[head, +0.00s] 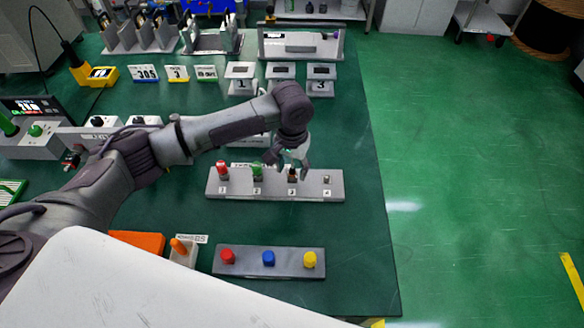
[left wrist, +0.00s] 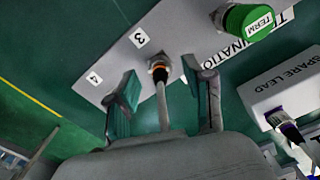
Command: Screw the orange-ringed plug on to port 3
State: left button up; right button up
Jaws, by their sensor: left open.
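The orange-ringed plug (left wrist: 160,68) is at port 3 on the grey port strip (head: 310,193), by the label 3 (left wrist: 139,38). It also shows as a dark stub under my gripper in the head view (head: 292,175). Its cable (left wrist: 163,108) runs back between the fingers. My left gripper (left wrist: 161,78) is open, one finger on each side of the plug and cable, with gaps visible. In the head view my left gripper (head: 288,160) hangs just over port 3. I cannot tell how far the plug is screwed on. My right gripper is not in view.
A red cap (head: 222,169) on port 1 and a green TERM cap (left wrist: 248,20) on port 2 stand nearby. A spare lead holder (left wrist: 285,85) is at right. A strip with red, blue and yellow knobs (head: 268,270) lies in front. The table's right side is clear.

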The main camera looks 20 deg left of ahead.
pick_arm(q)
jog(key=shift+f, duration=0.45)
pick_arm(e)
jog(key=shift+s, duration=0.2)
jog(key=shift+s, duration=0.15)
